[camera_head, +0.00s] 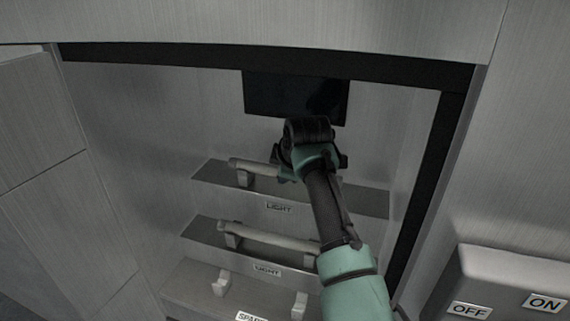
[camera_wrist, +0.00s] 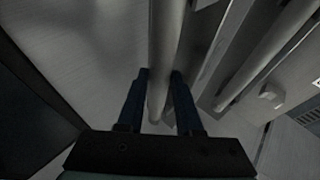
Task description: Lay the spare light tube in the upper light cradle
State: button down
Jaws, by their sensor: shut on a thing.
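A pale light tube (camera_head: 252,166) lies along the upper shelf labelled LIGHT, its left end at the upper cradle's left support (camera_head: 243,179). My gripper (camera_head: 308,155) covers its right part and the right support. In the wrist view my gripper (camera_wrist: 160,82) is shut on this tube (camera_wrist: 166,45), with one dark finger on each side. I cannot tell whether the tube is seated or slightly above the cradle. The spare holder's two supports (camera_head: 222,284) and (camera_head: 299,306) are empty.
A second tube (camera_head: 270,239) lies in the lower cradle labelled LIGHT; it also shows in the wrist view (camera_wrist: 262,62). A dark panel (camera_head: 290,96) is on the back wall just above my gripper. A box with OFF and ON labels (camera_head: 515,275) stands at right.

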jog(key=shift+w, duration=0.1)
jog(key=shift+f, duration=0.1)
jog(key=shift+f, duration=0.1)
jog(key=c, duration=0.6)
grip_release()
jog(key=shift+r, duration=0.25)
jog(key=b+v, duration=0.3)
jog(key=v, duration=0.9)
jog(key=shift+f, duration=0.1)
